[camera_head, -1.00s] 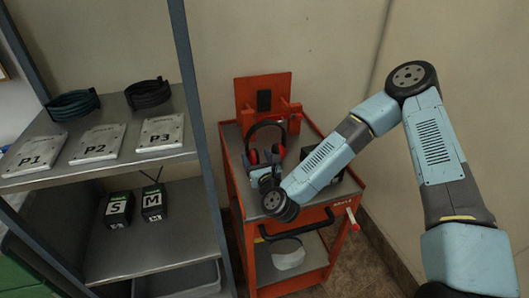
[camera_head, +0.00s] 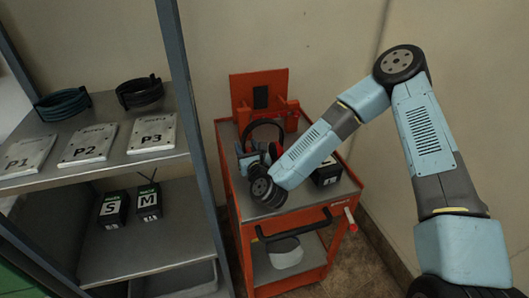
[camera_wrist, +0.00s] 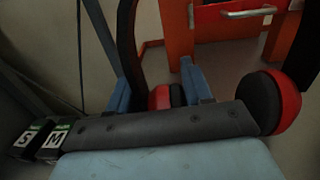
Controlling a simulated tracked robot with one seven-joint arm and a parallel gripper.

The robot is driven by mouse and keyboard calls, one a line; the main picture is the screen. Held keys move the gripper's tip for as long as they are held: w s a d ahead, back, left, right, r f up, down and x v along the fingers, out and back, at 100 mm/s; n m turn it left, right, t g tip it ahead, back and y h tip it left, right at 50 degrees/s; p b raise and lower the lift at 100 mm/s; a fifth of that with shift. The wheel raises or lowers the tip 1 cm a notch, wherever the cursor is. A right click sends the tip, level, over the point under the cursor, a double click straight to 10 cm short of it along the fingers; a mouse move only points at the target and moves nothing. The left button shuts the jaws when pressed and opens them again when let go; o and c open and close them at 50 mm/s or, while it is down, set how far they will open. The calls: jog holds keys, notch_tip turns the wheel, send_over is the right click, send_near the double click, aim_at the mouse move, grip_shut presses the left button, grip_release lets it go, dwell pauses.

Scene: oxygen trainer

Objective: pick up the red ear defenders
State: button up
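The red ear defenders stand on top of the orange cart, with their black headband (camera_head: 264,122) arching upward. One red cup (camera_head: 275,150) shows right of my gripper (camera_head: 251,158) in the head view; the other is hidden behind the gripper. In the wrist view, my gripper (camera_wrist: 158,88) has its two blue fingers apart. One red and black cup (camera_wrist: 163,97) shows in the gap between them, partly covered by the gripper body. The other cup (camera_wrist: 272,100) is to the right, outside the fingers. I cannot tell whether the fingers touch the ear defenders.
The orange cart (camera_head: 232,205) has an upright back panel (camera_head: 245,95) behind the ear defenders and a black box (camera_head: 327,174) at right. A grey shelf (camera_head: 95,170) with plates, cable coils and labelled boxes (camera_head: 113,209) stands close on the left.

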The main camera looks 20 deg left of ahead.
jog(key=c, duration=0.7)
jog(key=shift+c, duration=0.2)
jog(key=shift+r, duration=0.1)
